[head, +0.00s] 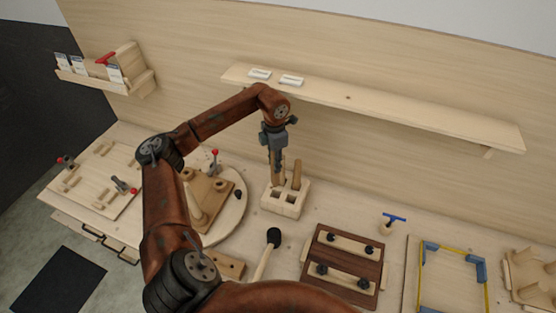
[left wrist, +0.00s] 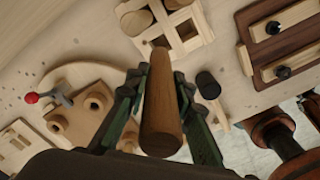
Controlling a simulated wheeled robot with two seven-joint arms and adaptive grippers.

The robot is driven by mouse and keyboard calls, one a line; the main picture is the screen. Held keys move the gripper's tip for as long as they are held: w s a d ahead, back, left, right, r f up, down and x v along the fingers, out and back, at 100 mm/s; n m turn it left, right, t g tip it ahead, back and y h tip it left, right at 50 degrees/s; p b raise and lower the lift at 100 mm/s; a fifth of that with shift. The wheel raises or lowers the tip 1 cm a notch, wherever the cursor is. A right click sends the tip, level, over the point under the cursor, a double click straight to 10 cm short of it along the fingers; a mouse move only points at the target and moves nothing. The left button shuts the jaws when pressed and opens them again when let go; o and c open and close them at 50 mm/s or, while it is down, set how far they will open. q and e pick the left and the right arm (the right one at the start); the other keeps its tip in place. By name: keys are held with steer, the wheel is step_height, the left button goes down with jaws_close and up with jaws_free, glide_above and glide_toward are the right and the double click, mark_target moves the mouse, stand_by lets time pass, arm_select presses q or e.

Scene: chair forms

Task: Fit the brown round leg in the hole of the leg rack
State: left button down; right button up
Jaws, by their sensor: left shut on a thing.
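The brown round leg (left wrist: 161,110) is held between the fingers of my left gripper (left wrist: 158,85), which is shut on it. In the left wrist view its far tip overlaps the near side of the pale wooden leg rack (left wrist: 205,30). I cannot tell whether the tip is above the rack or at a hole. In the head view my left gripper (head: 277,155) is over the back left of the leg rack (head: 283,208), pointing down. Another leg (head: 297,174) stands upright in the rack's back right. Square holes show at the rack's front. My right gripper is not in view.
A round board (head: 238,215) with a tan fixture (head: 207,190) is left of the rack. A black-headed mallet (head: 273,238) lies in front. A dark brown board (head: 345,262) with black knobs is at the right. A wall shelf (head: 400,108) runs behind.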

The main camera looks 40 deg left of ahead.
arm_select(q)
steer(key=shift+f+b, duration=1.3)
steer(key=shift+f, duration=1.15)
